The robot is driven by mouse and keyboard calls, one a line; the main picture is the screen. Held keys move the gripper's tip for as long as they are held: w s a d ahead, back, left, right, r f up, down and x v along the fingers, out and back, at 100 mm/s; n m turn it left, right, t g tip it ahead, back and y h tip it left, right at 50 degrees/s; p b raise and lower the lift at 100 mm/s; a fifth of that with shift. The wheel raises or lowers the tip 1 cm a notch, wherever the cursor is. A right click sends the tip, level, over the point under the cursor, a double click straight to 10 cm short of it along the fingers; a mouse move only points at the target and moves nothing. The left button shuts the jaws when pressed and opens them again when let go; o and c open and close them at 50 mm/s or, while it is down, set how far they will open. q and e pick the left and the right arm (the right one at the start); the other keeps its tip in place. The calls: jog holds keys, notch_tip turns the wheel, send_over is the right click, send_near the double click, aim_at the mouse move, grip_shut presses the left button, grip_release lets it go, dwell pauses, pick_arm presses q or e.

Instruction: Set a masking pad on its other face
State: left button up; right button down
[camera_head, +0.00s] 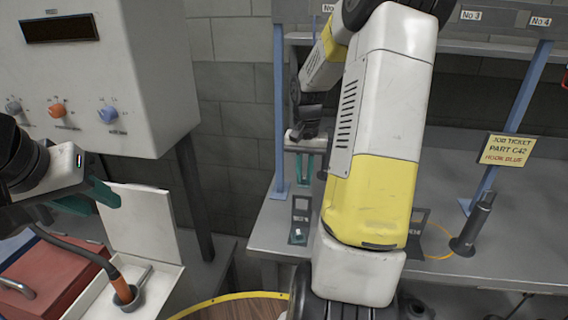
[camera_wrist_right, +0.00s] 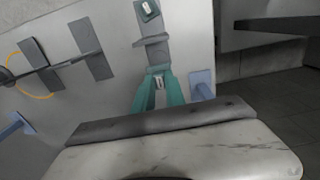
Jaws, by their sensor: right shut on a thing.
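My right gripper (camera_head: 304,172) points down over the grey bench, partly behind my own arm in the head view. In the right wrist view its teal fingers (camera_wrist_right: 158,84) are shut on a small pale piece with a dark mark, which looks like a masking pad (camera_wrist_right: 158,79). The fingers hide most of it, and I cannot tell whether it touches the bench. A similar small piece (camera_wrist_right: 148,8) lies beyond a dark grey plate (camera_wrist_right: 152,40); it also shows in the head view (camera_head: 298,236). My left gripper (camera_head: 90,198) is at the left; its finger gap is unclear.
A dark upright post (camera_head: 474,225) stands on the bench by a yellow ring, near other dark plates (camera_wrist_right: 85,36). An open white box (camera_head: 148,225) and red case (camera_head: 55,275) are at lower left.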

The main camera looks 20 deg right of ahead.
jog(key=shift+f, duration=5.45)
jog(key=shift+f, duration=0.2)
jog(key=c, duration=1.3)
grip_release()
jog(key=shift+r, duration=0.15)
